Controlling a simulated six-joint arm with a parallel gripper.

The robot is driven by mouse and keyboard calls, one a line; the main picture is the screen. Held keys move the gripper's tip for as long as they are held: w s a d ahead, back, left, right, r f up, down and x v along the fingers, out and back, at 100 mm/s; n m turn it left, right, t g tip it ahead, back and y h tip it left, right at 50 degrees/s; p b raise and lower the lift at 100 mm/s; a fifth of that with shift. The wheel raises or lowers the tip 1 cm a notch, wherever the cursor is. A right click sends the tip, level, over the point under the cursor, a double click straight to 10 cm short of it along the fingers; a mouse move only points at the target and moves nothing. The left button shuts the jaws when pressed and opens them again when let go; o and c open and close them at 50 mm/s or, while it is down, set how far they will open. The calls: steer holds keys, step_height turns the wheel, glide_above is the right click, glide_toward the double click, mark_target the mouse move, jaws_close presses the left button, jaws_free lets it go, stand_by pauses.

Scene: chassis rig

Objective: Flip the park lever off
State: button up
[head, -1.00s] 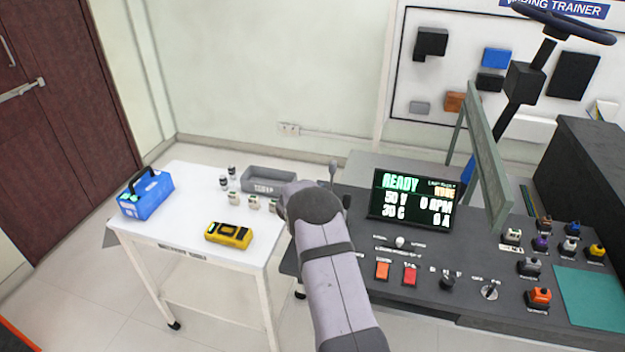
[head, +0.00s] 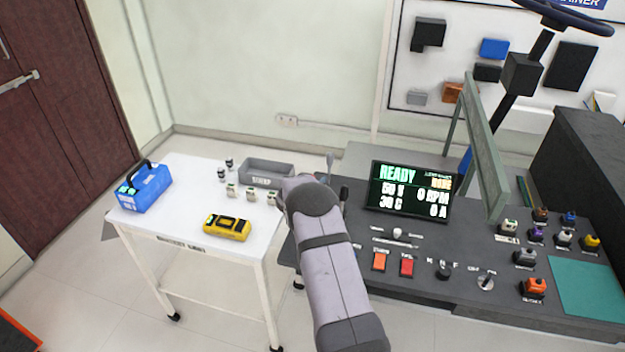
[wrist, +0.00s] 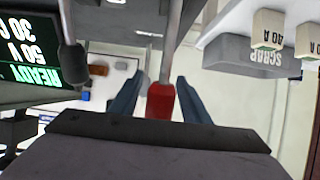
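A lever with a grey rod and a red grip (wrist: 161,101) stands between the fingers of my gripper (wrist: 161,84) in the wrist view. The fingers are apart, one on each side of the red grip, with narrow gaps showing. I cannot tell whether either finger touches it. In the head view my arm hides the gripper and the red grip. A thin grey lever top (head: 330,160) shows just above my wrist there. The display (head: 409,190) reads READY, 50 V, 0 RPM, 30 C and 0 A.
A shorter lever with a black knob (wrist: 73,56) stands close beside my gripper. The console (head: 440,290) carries orange and red switches, knobs and coloured connectors. A white cart (head: 180,220) holds a blue box (head: 146,190), a yellow meter (head: 227,227) and a grey scrap tray (head: 267,173).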

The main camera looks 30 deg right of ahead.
steer(key=shift+s+r, duration=0.1)
steer(key=shift+r, duration=0.1)
steer(key=shift+a, duration=0.1)
steer(key=shift+b+v, duration=1.05)
steer(key=shift+v, duration=2.45)
steer(key=shift+s, duration=0.1)
